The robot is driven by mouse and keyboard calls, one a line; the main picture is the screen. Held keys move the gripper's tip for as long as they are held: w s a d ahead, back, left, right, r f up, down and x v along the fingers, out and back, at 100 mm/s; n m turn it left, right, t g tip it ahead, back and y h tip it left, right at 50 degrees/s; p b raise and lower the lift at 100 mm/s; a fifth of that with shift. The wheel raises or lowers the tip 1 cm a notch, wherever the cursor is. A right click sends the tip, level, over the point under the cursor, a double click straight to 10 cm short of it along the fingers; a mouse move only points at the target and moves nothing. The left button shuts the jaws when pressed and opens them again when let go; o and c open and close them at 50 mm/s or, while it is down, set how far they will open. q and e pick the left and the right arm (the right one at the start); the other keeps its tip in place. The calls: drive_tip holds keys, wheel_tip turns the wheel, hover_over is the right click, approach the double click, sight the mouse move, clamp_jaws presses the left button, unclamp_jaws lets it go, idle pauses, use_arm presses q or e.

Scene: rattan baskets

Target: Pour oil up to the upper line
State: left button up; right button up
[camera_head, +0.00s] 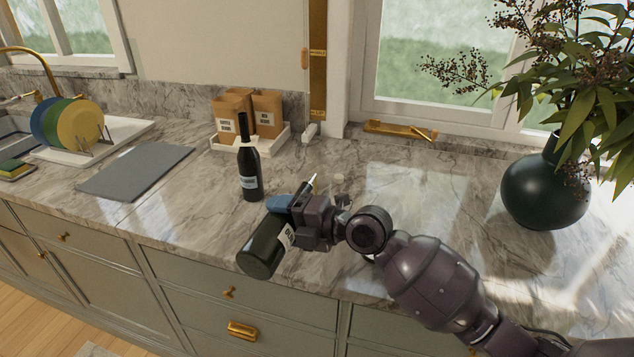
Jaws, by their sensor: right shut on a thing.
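My right gripper (296,218) is shut on a dark green bottle with a pale label (263,250). The bottle is tilted, with its base at the lower left over the counter's front edge and its thin spout pointing up and right. The gripper hides the bottle's middle. A small pale object (338,178) stands on the counter just beyond the spout; it is partly hidden, and I cannot make out any lines or oil in it. A blue item (279,203) shows beside the held bottle, partly covered. My left gripper is not in view.
A dark bottle (249,175) stands upright to the left. Behind it, brown bags sit in a white tray (277,143). A grey board (135,171), a rack of coloured plates (80,128) and a sink are at left. A green vase (545,192) stands at right; the marble between is mostly clear.

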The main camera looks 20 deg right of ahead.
drive_tip(key=shift+d+r, duration=0.1)
drive_tip(key=shift+r, duration=0.4)
idle(0.5)
drive_tip(key=shift+m, duration=0.3)
drive_tip(key=shift+r, duration=0.1)
drive_tip(key=shift+r, duration=0.1)
idle(0.3)
drive_tip(key=shift+r, duration=0.15)
drive_tip(key=shift+r+m+p, duration=0.25)
drive_tip(key=shift+m+p, duration=0.05)
drive_tip(key=shift+p, duration=0.05)
idle(0.5)
drive_tip(key=shift+w, duration=0.1)
drive_tip(key=shift+r, duration=0.15)
